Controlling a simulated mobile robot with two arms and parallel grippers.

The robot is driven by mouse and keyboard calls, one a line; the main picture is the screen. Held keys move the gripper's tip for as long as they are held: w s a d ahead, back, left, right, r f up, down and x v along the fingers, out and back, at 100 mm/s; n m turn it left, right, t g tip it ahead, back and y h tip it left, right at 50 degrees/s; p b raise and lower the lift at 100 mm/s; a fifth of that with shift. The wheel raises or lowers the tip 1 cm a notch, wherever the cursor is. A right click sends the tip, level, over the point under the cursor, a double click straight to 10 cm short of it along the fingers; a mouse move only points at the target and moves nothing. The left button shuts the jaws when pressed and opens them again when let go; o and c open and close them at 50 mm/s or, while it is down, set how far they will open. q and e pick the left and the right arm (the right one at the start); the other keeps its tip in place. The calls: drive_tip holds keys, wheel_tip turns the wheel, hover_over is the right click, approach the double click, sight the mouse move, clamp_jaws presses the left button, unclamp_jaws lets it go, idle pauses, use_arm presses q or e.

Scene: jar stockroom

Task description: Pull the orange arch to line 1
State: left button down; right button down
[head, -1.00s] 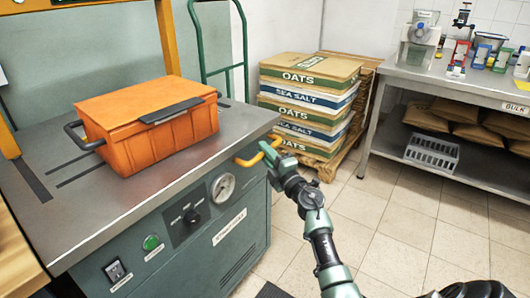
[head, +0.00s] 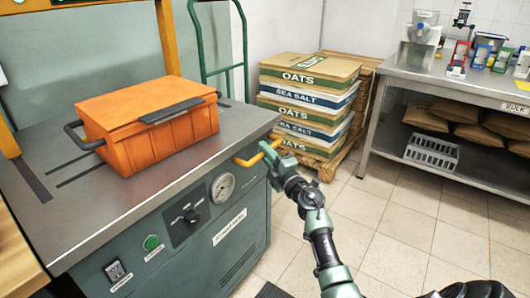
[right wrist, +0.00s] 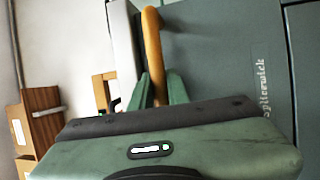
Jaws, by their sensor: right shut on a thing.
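Dark lines (head: 80,176) run across the steel top; I cannot read which is line 1. A yellow-orange handle (head: 247,160) sticks out at the machine's front right corner. My right gripper (head: 274,157) is shut on this handle. In the right wrist view, the fingers (right wrist: 157,88) stand on either side of the orange bar (right wrist: 151,45). My left gripper is not in view.
An orange lidded bin (head: 155,140) with dark handles stands on the steel top (head: 120,198). Stacked oats and sea salt sacks (head: 310,100) stand on a pallet behind. A steel bench (head: 445,86) is at the right. The tiled floor (head: 390,225) between is clear.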

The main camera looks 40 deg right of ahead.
drive_tip(key=shift+s, duration=0.15)
